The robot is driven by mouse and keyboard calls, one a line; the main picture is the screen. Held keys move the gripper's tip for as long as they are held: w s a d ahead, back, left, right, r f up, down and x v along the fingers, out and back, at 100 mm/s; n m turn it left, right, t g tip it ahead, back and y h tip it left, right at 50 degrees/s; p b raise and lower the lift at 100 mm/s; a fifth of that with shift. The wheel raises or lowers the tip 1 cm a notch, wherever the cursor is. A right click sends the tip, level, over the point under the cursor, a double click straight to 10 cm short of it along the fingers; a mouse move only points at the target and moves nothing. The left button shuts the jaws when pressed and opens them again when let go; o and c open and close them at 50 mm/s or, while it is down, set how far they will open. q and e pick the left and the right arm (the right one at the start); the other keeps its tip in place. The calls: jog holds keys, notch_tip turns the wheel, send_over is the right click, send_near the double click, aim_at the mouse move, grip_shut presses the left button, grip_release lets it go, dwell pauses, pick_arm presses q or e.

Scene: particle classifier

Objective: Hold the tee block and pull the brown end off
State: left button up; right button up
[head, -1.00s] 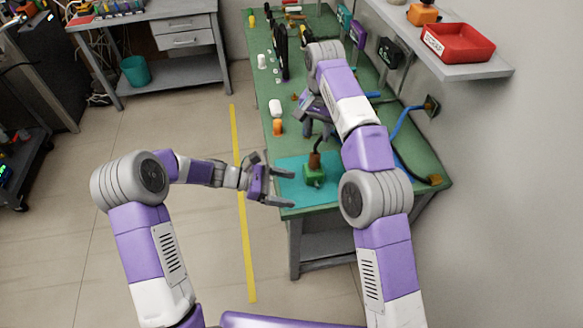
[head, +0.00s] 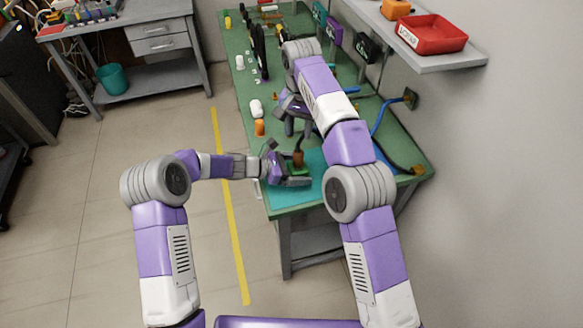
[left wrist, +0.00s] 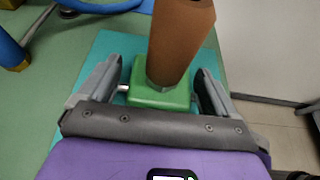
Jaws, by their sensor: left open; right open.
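The tee block is a green block with a thick brown end (head: 298,159) standing upright on it, on the teal mat (head: 285,198). In the left wrist view the green block (left wrist: 160,96) sits between the fingers of my left gripper (left wrist: 160,75), with the brown end (left wrist: 180,40) rising above. A small pale stub points left from the block. My left gripper (head: 302,174) is open around the block, with gaps showing at both sides. My right gripper (head: 293,113) is open behind and above the block, partly hidden by its own arm.
A white item (head: 256,108) and an orange item (head: 260,127) stand left of my right gripper on the green bench (head: 365,110). A blue cable (head: 384,118) runs along the right. A shelf with a red bin (head: 432,33) overhangs the back right.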

pick_arm(q)
jog(key=c, duration=1.6)
